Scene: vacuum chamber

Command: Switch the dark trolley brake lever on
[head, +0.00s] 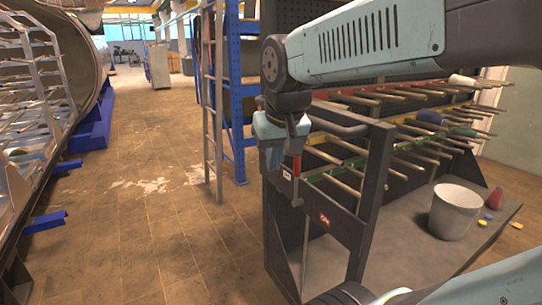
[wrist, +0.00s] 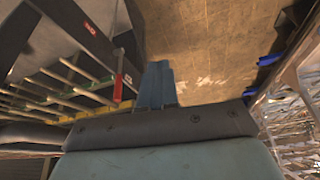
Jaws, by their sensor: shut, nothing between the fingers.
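The dark trolley (head: 340,235) stands at the right in the head view, with its end frame facing me. A lever with a red grip (head: 297,166) is on that frame, roughly upright, beside a small white label (head: 287,175). I take it for the brake lever; its pivot is hard to make out. The red grip also shows in the wrist view (wrist: 118,88), left of my fingers. My gripper (head: 272,162) is shut and empty, pointing down just left of the lever. In the wrist view my gripper (wrist: 157,70) appears apart from the red grip.
A red label (head: 324,219) is lower on the trolley frame. A ladder (head: 212,100) and blue rack stand behind. The floor at left is open.

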